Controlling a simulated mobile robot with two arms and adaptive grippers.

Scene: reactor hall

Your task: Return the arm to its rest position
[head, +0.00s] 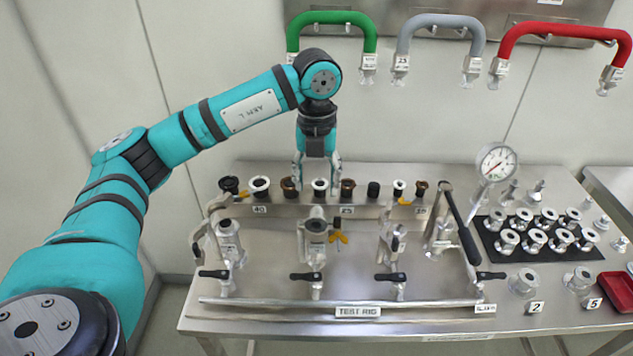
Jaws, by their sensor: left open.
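My left arm (110,215), teal with black joints, comes in from the left and reaches over the back of the steel bench. Its gripper (318,184) points down, with its two fingers apart. The fingertips appear at either side of one fitting (320,187) in the back rack row. I cannot tell whether they touch it or hang in front of or above it. Nothing shows lifted in the gripper. My right gripper is not in view.
The steel bench (270,285) carries the test rig with valves, a long black-handled lever (460,225) and a pressure gauge (497,162). Flanged fittings stand on a black mat (485,240); a red tray (616,286) is at right. Green, grey and red hoses (560,30) hang behind.

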